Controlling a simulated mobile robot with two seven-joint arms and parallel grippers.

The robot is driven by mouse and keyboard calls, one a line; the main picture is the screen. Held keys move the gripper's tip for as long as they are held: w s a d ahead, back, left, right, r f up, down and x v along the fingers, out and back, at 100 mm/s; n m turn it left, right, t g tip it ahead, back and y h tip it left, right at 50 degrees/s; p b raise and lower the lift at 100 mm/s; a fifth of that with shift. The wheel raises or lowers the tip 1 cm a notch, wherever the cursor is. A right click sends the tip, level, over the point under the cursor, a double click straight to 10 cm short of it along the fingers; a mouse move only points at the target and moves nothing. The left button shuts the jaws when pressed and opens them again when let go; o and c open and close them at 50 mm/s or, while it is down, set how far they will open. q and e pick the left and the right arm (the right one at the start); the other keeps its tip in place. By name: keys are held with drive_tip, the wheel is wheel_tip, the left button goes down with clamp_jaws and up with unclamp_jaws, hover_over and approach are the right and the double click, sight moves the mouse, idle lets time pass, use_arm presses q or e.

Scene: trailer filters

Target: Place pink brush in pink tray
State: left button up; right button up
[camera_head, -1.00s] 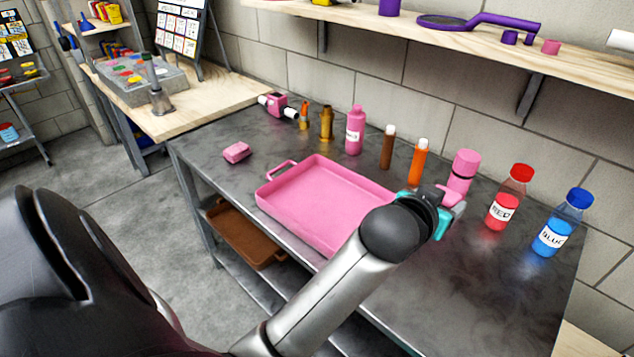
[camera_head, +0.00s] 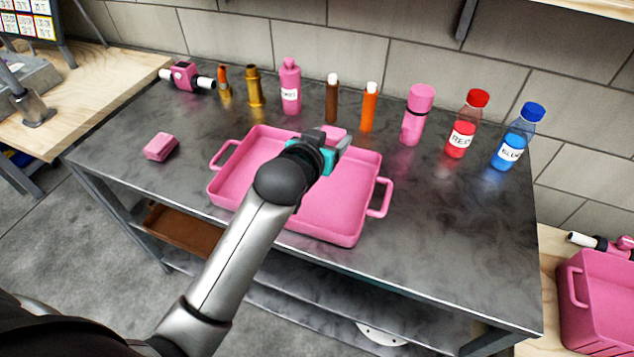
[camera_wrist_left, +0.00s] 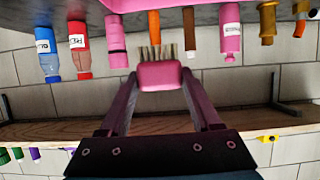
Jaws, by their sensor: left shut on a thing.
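The pink brush (camera_wrist_left: 160,75) with tan bristles is held between the fingertips of my left gripper (camera_wrist_left: 159,84) in the left wrist view. In the head view, a little of the brush (camera_head: 334,131) shows behind my left gripper (camera_head: 328,150), which is over the far middle part of the pink tray. The pink tray (camera_head: 335,208) lies on the dark metal table, with a handle at each side; its inside looks empty where it shows. My forearm hides part of its near left side. How high the brush is above the tray I cannot tell. My right gripper is not in view.
Behind the tray stand a pink bottle (camera_head: 290,90), brown (camera_head: 332,102) and orange (camera_head: 369,110) tubes, a pink flask (camera_head: 414,122), a red bottle (camera_head: 462,135) and a blue bottle (camera_head: 512,148). A pink block (camera_head: 160,147) lies left. The table's right front is clear.

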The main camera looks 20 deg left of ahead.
use_arm(q)
wheel_tip(320, 180, down, 9)
drive_tip(key=shift+r+b, duration=0.1)
drive_tip(key=shift+b, duration=1.15)
wheel_tip(320, 180, down, 5)
drive_tip(key=shift+f+b, duration=0.2)
drive_tip(key=shift+b, duration=0.8)
drive_tip(key=shift+f, duration=0.1)
drive_tip(key=o, duration=0.9)
drive_tip(key=shift+f, duration=0.1)
drive_tip(key=o, duration=0.4)
drive_tip(key=shift+o, duration=0.2)
